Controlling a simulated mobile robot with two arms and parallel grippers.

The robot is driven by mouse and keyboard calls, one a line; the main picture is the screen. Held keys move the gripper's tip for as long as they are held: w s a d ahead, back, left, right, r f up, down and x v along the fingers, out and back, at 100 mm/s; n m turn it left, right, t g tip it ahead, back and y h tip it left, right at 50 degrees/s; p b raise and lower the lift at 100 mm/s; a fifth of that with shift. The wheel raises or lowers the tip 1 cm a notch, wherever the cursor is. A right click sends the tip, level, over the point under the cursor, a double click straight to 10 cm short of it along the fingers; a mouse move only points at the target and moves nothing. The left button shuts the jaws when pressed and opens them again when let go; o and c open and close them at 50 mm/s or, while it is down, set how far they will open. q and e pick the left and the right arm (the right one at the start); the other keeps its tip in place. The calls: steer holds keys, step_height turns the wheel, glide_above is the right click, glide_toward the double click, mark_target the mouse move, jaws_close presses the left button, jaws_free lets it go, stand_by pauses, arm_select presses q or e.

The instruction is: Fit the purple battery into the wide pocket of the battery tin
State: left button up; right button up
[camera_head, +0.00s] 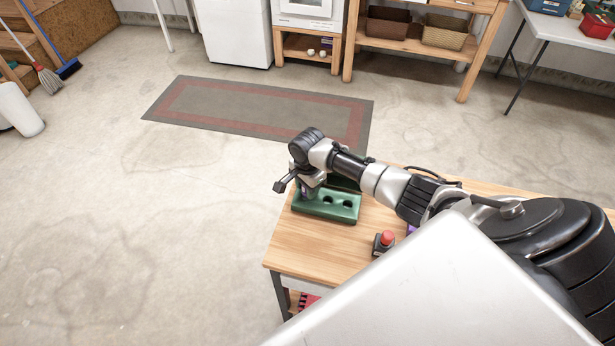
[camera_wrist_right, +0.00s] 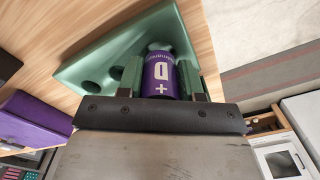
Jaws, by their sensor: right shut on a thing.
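The purple battery (camera_wrist_right: 161,76), marked "D" and "+", is between the fingers of my right gripper (camera_wrist_right: 160,88) in the right wrist view. My right gripper (camera_head: 303,192) is shut on it, over the left part of the green battery tin (camera_head: 341,207) in the head view. The tin also shows in the right wrist view (camera_wrist_right: 112,58), with round pockets left of the battery. The battery's far end is close to the tin; I cannot tell how deep it sits in a pocket. In the head view the arm hides the battery. My left gripper is not in view.
The tin stands on a wooden table (camera_head: 318,245). A red button on a dark base (camera_head: 385,241) is nearer, to the right. A purple box (camera_wrist_right: 32,119) shows in the right wrist view. Open floor lies left of the table, with a rug (camera_head: 255,108) behind.

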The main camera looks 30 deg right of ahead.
steer(key=shift+p, duration=0.4)
steer(key=shift+f+b, duration=0.4)
steer(key=shift+f, duration=0.5)
steer(key=o, duration=1.1)
steer(key=shift+c, duration=0.2)
step_height(320, 180, up, 11)
steer(key=shift+f, duration=0.1)
steer(key=shift+f, duration=0.1)
stand_by(0.5)
